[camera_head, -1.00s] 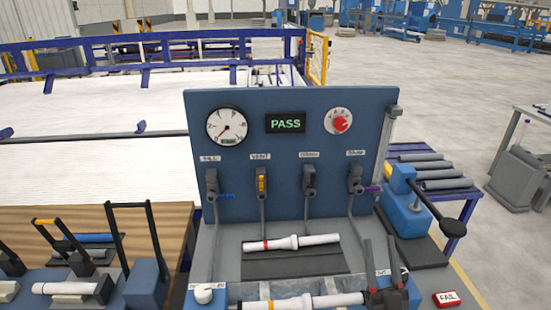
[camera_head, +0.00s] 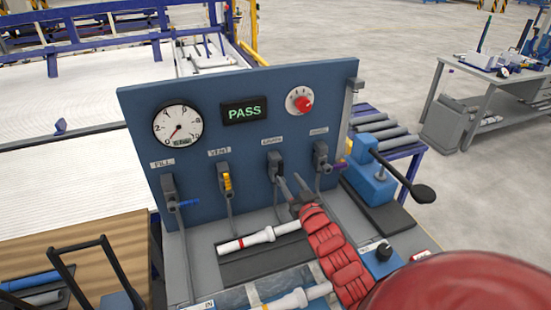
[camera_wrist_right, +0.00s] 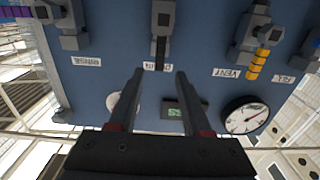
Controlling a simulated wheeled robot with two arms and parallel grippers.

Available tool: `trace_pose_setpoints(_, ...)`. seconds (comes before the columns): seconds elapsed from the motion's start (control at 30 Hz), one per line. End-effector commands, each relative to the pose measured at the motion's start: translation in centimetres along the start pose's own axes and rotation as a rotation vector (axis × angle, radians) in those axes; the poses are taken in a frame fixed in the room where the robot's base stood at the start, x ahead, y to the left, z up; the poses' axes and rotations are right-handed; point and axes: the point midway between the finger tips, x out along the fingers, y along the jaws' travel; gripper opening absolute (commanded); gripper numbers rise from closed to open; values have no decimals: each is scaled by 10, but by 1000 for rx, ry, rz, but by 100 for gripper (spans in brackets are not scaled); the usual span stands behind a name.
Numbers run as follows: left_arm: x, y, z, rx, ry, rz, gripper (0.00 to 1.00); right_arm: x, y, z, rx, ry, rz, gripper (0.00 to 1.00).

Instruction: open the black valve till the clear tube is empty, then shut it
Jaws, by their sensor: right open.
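The black valve (camera_head: 275,168) is third from the left on the blue panel, under a label that I cannot read clearly. Its black handle also shows in the right wrist view (camera_wrist_right: 160,48). My right gripper (camera_head: 291,187) is open and empty, with its fingers close to this valve. In the right wrist view my fingers (camera_wrist_right: 155,76) point toward it, one each side of its line; contact does not show. A slim upright tube (camera_head: 351,112) is at the panel's right edge; its liquid level is too small to tell. My left gripper is out of view.
The blue-handled valve (camera_head: 185,203), yellow-handled valve (camera_head: 226,183) and purple-handled valve (camera_head: 322,160) flank the black one. The gauge (camera_head: 178,128), PASS display (camera_head: 244,112) and red knob (camera_head: 303,101) sit above. White pipes (camera_head: 258,239) lie below the panel.

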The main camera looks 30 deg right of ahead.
Motion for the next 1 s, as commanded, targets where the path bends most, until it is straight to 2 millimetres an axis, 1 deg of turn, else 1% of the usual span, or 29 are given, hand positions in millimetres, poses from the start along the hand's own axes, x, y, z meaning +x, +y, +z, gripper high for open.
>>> trace_pose_setpoints(0.03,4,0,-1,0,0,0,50,10,0,-2,0,-1,0,49)
trace_pose_setpoints(0.2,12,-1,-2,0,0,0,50,42,-1,-4,-1,2,-2,49)
trace_pose_setpoints(0.4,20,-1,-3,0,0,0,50,75,-1,-4,-1,3,-2,49)
trace_pose_setpoints(0.5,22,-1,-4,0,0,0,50,88,0,-1,0,-2,0,49)
trace_pose_setpoints(0.7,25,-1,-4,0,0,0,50,105,-1,-2,-3,3,-2,49)
trace_pose_setpoints(0.83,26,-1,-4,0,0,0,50,110,-1,-2,-1,3,-2,49)
trace_pose_setpoints(1.0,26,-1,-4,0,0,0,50,111,0,-1,-1,2,1,49)
